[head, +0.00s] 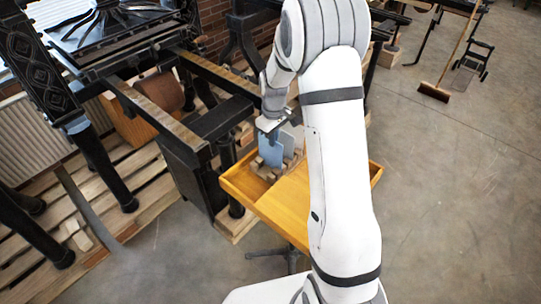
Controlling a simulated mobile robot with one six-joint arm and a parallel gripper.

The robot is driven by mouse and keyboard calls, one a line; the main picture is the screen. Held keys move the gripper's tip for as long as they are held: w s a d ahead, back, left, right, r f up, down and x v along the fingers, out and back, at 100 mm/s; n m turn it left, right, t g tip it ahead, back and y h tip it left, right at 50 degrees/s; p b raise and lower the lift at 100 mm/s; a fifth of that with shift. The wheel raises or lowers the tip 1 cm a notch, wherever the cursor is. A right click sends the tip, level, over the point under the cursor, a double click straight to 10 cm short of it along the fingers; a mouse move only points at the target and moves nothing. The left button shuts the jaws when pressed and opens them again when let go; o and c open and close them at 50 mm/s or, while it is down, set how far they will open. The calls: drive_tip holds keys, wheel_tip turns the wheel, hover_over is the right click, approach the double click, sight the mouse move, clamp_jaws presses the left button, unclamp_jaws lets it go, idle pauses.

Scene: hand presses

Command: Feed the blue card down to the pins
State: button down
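The blue card (270,153) stands nearly upright just below my gripper, on the orange wooden tray table. My gripper (268,128) points down at the card's top edge; at this size I cannot tell whether the fingers are closed on it or only beside it. A small wooden rack (264,171) with raised blocks is around the card's lower part, and I cannot tell if the card rests in it. A paler grey card or plate (292,139) shows behind, partly hidden by the arm. No pins can be made out.
The orange tray table (278,207) has a raised rim and a bare front part. A black iron hand press (190,130) stands close on its left, above wooden pallets (110,190).

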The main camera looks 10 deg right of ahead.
drive_tip(key=shift+r+p, duration=2.2)
drive_tip(key=shift+r, duration=1.95)
drive_tip(key=shift+f, duration=0.1)
